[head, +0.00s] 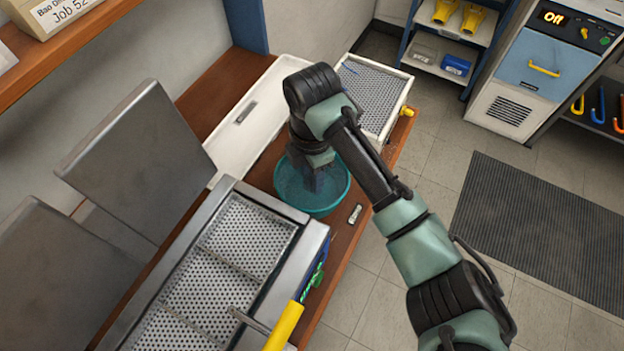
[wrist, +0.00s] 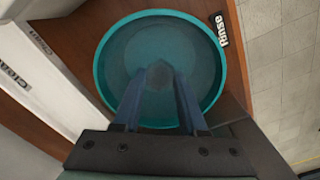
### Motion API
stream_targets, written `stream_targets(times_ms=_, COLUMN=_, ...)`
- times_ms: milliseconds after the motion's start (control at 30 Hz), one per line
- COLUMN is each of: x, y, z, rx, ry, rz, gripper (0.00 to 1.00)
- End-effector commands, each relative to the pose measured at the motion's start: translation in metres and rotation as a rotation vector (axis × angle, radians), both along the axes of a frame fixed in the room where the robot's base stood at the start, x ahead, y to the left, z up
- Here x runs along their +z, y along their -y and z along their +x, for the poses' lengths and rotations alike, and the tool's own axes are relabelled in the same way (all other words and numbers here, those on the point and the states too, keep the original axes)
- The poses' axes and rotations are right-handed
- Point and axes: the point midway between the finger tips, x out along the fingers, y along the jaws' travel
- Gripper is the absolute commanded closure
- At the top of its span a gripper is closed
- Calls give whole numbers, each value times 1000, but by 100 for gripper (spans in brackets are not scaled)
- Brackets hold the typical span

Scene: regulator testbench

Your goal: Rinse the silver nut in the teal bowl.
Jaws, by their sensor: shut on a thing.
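The teal bowl (head: 338,203) stands on the brown bench and seems to hold water. It also shows in the wrist view (wrist: 232,62). My gripper (head: 318,185) points down into the bowl. In the wrist view my gripper (wrist: 160,82) has both fingers reaching below the rim, shut on a dull grey piece, apparently the silver nut (wrist: 159,72). The nut looks blurred and bluish, as if seen through the water. Its contact with the bowl's bottom cannot be told. In the head view the nut is hidden by my gripper.
A "Rinse" label (wrist: 221,29) lies beside the bowl. A steel washer with mesh baskets (head: 205,290) and raised lids stands to the left, a yellow-handled basket (head: 285,325) in front. A white tray with a mesh floor (head: 375,95) sits behind the bowl. Open floor lies right.

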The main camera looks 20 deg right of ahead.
Motion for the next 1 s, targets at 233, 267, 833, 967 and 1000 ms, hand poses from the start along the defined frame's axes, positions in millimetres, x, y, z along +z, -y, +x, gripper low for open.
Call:
stream_targets(times_ms=233, x=25, y=0, z=0, rx=1, ry=1, rz=1, gripper=100)
stream_targets(times_ms=267, x=27, y=0, z=0, rx=0, ry=1, rz=1, gripper=100)
stream_targets(times_ms=833, x=57, y=0, z=0, rx=0, ry=1, rz=-1, gripper=100)
stream_targets(times_ms=967, x=57, y=0, z=0, rx=0, ry=1, rz=-1, gripper=100)
stream_targets(times_ms=1000, x=57, y=0, z=0, rx=0, ry=1, rz=0, gripper=100)
